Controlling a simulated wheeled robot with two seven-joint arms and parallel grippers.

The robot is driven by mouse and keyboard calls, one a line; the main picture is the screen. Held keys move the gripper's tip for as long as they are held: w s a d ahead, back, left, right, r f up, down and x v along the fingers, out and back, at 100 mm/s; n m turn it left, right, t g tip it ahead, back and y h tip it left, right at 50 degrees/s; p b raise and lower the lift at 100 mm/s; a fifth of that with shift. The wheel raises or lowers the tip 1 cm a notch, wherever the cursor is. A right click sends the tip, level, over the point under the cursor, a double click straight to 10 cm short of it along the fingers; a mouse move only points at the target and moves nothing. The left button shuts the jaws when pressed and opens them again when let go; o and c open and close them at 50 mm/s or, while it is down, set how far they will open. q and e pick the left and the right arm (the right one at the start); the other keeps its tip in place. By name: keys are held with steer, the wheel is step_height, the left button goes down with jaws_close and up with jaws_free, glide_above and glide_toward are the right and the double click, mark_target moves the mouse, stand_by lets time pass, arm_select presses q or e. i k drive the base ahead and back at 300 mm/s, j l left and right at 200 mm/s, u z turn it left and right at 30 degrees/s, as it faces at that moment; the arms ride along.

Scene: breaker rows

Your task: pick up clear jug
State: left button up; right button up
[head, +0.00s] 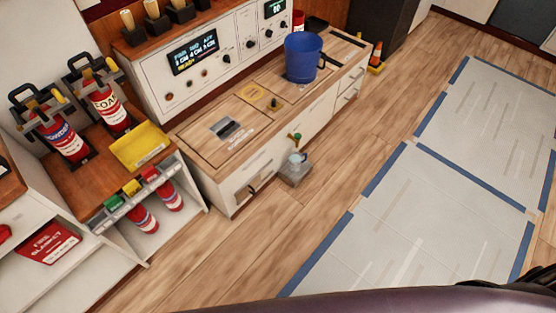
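A small, pale, see-through vessel (297,159), which looks like the clear jug, stands on a grey block (294,175) on the floor. It is below a tap with a green handle (295,138) on the front of the white cabinet. It is small in the picture, so its handle and contents are unclear. Neither of my grippers is in view.
A blue bucket (303,58) stands on the wooden counter (195,138). Red extinguishers (109,107) and a yellow tray (140,147) are at the left. Wooden floor (330,185) beside the block is clear. Blue-edged grey mats (420,220) lie at right.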

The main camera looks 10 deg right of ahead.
mark_target(294, 158)
steer(key=i+l+u, duration=0.45)
steer(key=l, duration=0.3)
steer(key=i+l+u, duration=0.25)
steer(key=l, duration=0.2)
steer(key=i+l, duration=0.15)
steer(key=l, duration=0.2)
steer(key=i+l, duration=0.15)
steer(key=l, duration=0.2)
steer(key=i+l, duration=0.15)
steer(key=l, duration=0.2)
steer(key=i+l, duration=0.15)
steer(key=l, duration=0.25)
steer(key=i+l+u, duration=0.1)
steer(key=l, duration=0.25)
steer(key=i, duration=0.05)
